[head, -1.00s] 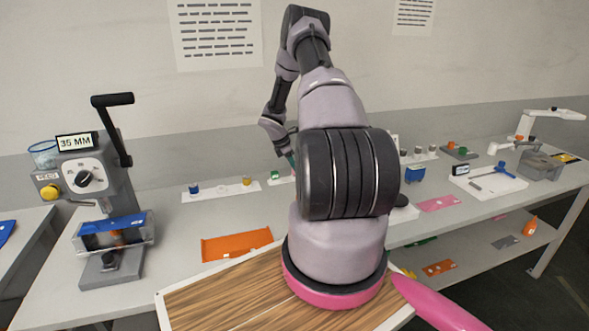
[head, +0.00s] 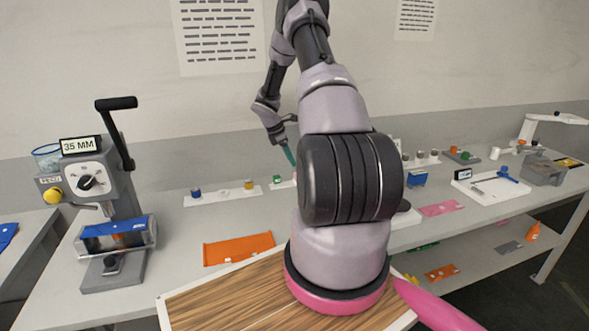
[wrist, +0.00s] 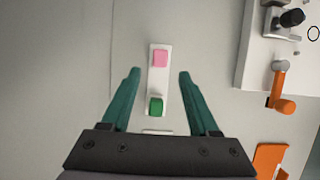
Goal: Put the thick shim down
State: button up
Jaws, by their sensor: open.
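My gripper (wrist: 159,76) is open, with its two teal fingers apart and nothing held between them. It looks down on a white strip (wrist: 158,84) that bears a pink block (wrist: 160,58) at its far end and a green block (wrist: 155,106) at its near end. Both blocks lie between the lines of the fingers, apart from them. I cannot tell from the frames which piece is the thick shim. In the head view a teal finger (head: 289,154) shows above the bench, near the green block (head: 277,179); my arm hides part of that area.
A press marked 35 MM (head: 110,200) stands at the left. An orange mat (head: 238,249) lies at the bench front. Another white strip (head: 222,194) holds small pieces. In the wrist view an orange part (wrist: 283,88) and a white tray (wrist: 258,60) lie to the right.

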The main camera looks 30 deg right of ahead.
jog(key=s+a+r+m+t, duration=0.1)
jog(key=s+a+r+m, duration=0.3)
jog(key=r, duration=0.6)
jog(key=s+a+r+m+t+y, duration=0.1)
jog(key=s+a+r, duration=0.1)
jog(key=a+r, duration=0.55)
jog(key=s+a+r+m+t, duration=0.1)
jog(key=s+a+r+m, duration=0.2)
jog(key=r, duration=0.9)
jog(key=s+a+r+m+t+y, duration=0.1)
jog(key=s+a+r+m, duration=0.2)
jog(key=s+a, duration=0.2)
jog(key=s+a+r+m+t+y, duration=0.2)
jog(key=s+a+r+m, duration=0.2)
jog(key=s, duration=0.7)
jog(key=s+a+r+m+t+y, duration=0.2)
jog(key=s+a+r+m, duration=0.1)
jog(key=s+a, duration=0.3)
jog(key=shift+s+a+r+m, duration=0.15)
jog(key=shift+s+r+m, duration=0.35)
jog(key=shift+s, duration=0.6)
